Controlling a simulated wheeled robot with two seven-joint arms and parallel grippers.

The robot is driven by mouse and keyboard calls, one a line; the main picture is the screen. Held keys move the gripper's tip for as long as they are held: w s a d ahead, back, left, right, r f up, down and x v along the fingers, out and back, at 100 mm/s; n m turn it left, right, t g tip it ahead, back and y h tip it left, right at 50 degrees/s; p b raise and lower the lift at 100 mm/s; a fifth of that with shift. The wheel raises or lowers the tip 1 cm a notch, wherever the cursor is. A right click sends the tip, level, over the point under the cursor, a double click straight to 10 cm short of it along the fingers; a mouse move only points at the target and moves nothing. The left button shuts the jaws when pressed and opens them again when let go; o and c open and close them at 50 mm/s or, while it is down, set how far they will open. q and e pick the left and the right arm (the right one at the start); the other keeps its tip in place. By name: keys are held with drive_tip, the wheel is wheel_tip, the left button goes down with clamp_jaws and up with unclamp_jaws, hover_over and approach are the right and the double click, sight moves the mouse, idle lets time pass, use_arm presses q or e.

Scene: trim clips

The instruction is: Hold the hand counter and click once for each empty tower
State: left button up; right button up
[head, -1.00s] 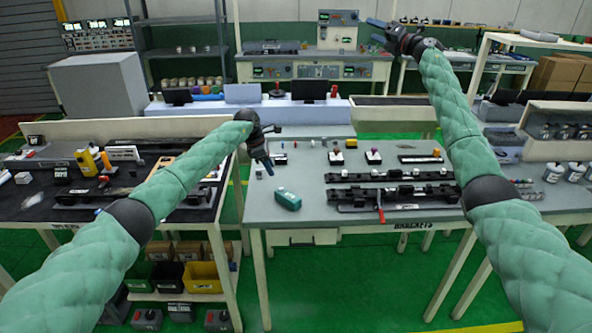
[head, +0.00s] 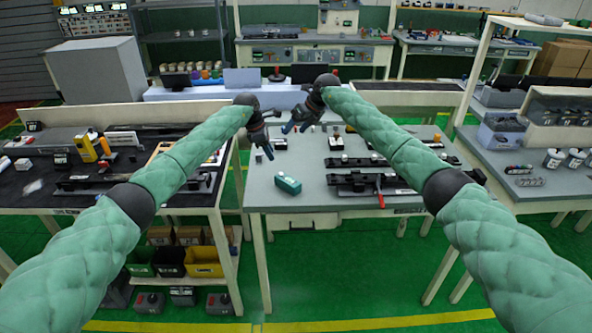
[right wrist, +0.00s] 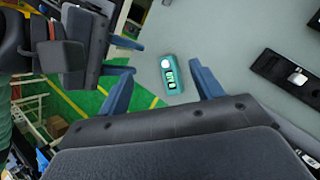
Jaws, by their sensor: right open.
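A teal hand counter (head: 288,184) lies on the grey table near its front left corner. In the right wrist view the counter (right wrist: 169,73) shows a round white button and a dark display, between and beyond my open fingers. My left gripper (head: 264,152) is just behind and left of the counter, fingers pointing down, apart and empty. My right gripper (head: 291,127) is open and empty, above the table behind the counter. My left gripper also shows at the upper left of the right wrist view (right wrist: 121,57). I cannot tell which things are the towers.
Dark rails with a red lever (head: 380,198) lie on the table right of the counter. A black-topped bench (head: 40,195) with tools and parts is at the left. The table's front left edge is close to the counter.

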sight(296, 184)
drive_tip(key=s+f+h, duration=0.2)
drive_tip(key=f, duration=0.2)
drive_tip(key=s+f+n+g+h, duration=0.1)
drive_tip(key=s+f+h, duration=0.1)
drive_tip(key=f, duration=0.3)
drive_tip(key=s+f+g+h, duration=0.1)
drive_tip(key=s+f+h, duration=0.1)
drive_tip(key=s+f, duration=0.1)
drive_tip(key=shift+s+a+f, duration=0.15)
drive_tip(key=shift+f, duration=0.25)
drive_tip(key=shift+s+a+f, duration=0.1)
drive_tip(key=shift+f, duration=3.9)
drive_tip(key=shift+c, duration=0.4)
drive_tip(key=c, duration=1.1)
use_arm(q)
clamp_jaws()
use_arm(e)
drive_tip(key=shift+o, duration=0.2)
